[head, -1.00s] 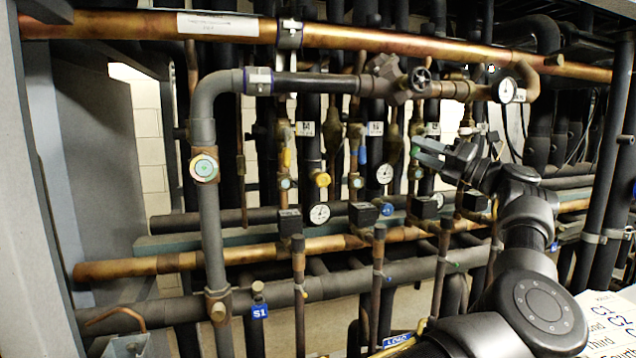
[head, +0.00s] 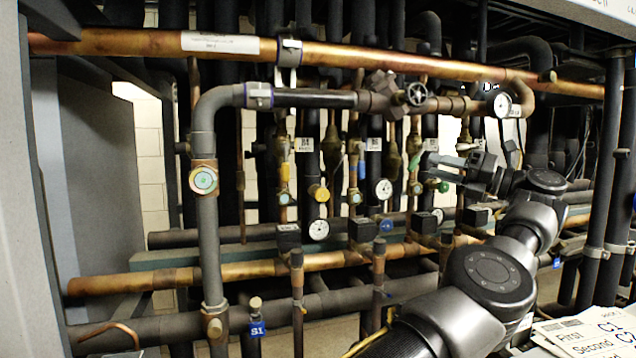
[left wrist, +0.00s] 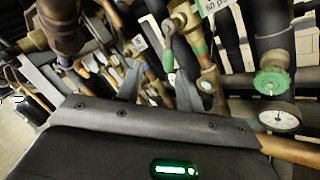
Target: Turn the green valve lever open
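The green valve lever (head: 414,161) stands upright on a brass valve, in a row with a yellow lever (head: 284,172) and a blue lever (head: 362,167). In the left wrist view the green lever (left wrist: 168,58) shows just beyond the fingers, below a brass fitting. My left gripper (head: 432,165) is open, with its grey fingers pointing left, just right of the lever in the head view. In the left wrist view its fingers (left wrist: 160,90) stand apart with nothing held between them. I see no contact with the lever. My right gripper is not in view.
A round green knob (head: 440,185) sits just below my fingers; it also shows in the left wrist view (left wrist: 271,82). A gauge (head: 383,188) is to the left. Black vertical pipes crowd behind.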

